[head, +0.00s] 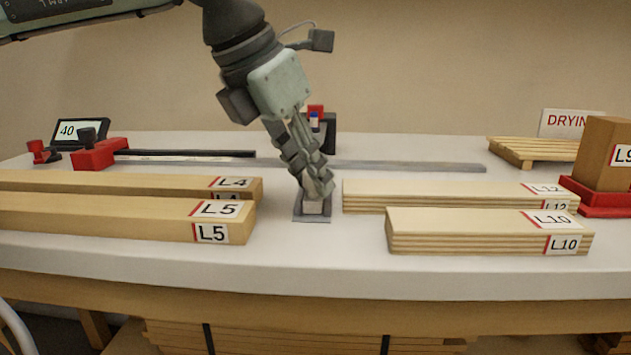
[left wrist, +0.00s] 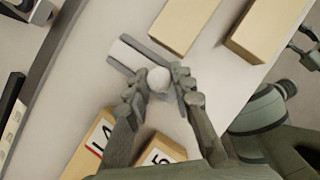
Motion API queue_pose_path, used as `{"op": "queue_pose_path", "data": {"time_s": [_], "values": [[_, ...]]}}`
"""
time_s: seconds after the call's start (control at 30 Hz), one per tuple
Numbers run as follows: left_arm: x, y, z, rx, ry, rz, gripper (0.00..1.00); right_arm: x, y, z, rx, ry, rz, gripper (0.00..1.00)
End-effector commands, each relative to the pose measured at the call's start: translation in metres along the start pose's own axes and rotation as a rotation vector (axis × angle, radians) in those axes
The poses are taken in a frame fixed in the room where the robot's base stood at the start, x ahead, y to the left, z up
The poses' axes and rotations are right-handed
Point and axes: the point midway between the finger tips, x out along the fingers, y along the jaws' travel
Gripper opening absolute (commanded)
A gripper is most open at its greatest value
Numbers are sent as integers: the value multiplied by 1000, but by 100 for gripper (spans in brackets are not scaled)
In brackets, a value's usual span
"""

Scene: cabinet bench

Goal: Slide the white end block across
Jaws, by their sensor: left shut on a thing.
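The white end block (head: 313,207) sits on a small grey plate (head: 312,219) near the front middle of the bench. In the left wrist view the white block (left wrist: 127,52) lies between two grey strips, with a round pale knob (left wrist: 158,79) at its near end. My left gripper (head: 318,188) reaches down from above and is shut on the block's knob; its fingers (left wrist: 160,85) flank the knob in the left wrist view. The fingers hide part of the block in the head view. Parts of my right arm (left wrist: 262,112) seem to show at the wrist view's right.
Boards L4 (head: 130,182) and L5 (head: 120,212) lie left of the block. Boards L12 (head: 430,193) and L10 (head: 460,235) lie right of it. Behind run a long grey rail (head: 400,166) and a red clamp (head: 96,154). Little room lies between the board ends.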

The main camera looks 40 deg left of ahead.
Motion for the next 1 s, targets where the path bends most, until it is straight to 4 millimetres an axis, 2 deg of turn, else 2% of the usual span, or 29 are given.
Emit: {"op": "queue_pose_path", "data": {"time_s": [0.23,1.0], "values": [[2,4,4,-1,1,-1,7,0,0,-1,0,0,0,40],[17,37,33,-1,-1,0,7,-3,1,-8,0,0,0,40]]}}
